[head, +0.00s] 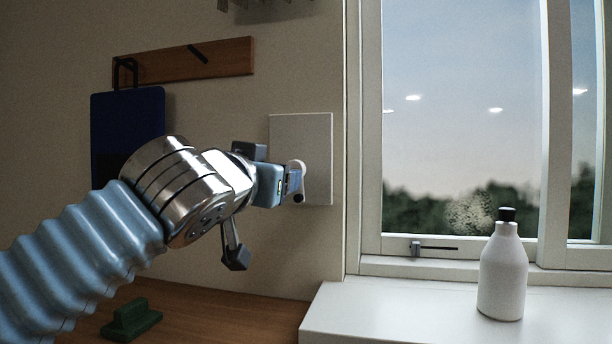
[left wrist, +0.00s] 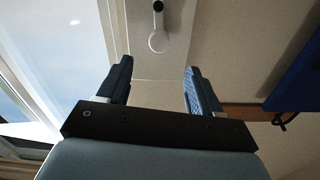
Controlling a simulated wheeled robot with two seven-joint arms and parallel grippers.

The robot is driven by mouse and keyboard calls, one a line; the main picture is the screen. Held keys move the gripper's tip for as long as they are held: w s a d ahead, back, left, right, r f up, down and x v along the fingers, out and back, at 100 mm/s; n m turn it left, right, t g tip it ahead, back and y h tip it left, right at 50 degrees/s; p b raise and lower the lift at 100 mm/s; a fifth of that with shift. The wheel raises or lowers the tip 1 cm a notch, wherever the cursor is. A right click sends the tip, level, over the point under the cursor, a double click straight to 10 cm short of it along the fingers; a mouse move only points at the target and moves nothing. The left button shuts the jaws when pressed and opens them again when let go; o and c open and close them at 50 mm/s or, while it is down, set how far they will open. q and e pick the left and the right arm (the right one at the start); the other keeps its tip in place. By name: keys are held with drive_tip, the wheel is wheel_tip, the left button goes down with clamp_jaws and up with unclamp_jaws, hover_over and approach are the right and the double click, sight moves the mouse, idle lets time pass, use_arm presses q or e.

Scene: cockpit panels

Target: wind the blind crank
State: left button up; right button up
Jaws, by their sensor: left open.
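The blind crank (head: 297,165) is mounted on a pale square wall plate (head: 302,130) left of the window. It has a white round hub and a dark knob below it in the head view. In the left wrist view the crank (left wrist: 158,40) shows near the top edge, with its hub, white arm and dark knob. My left gripper (head: 287,186) is close in front of the crank, its fingers partly hiding the arm. In the left wrist view my left gripper (left wrist: 160,82) is open, with empty space between its fingers. My right gripper is out of view.
A white bottle (head: 503,275) with a black cap stands on the white sill (head: 400,315). A blue board (head: 125,115) hangs from a wooden rack (head: 190,62) at left. A green object (head: 131,319) lies on the wooden counter (head: 215,310) below my left arm.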

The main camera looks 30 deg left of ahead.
use_arm(q)
drive_tip(key=p+x, duration=0.2)
drive_tip(key=x, duration=1)
drive_tip(key=shift+w+a+f+p, duration=0.1)
drive_tip(key=shift+w+p, duration=0.2)
drive_tip(key=shift+p, duration=0.05)
drive_tip(key=shift+c, duration=0.3)
drive_tip(key=c, duration=0.9)
drive_tip(key=shift+f+m, duration=0.1)
drive_tip(key=shift+m, duration=0.2)
drive_tip(key=shift+c, duration=0.3)
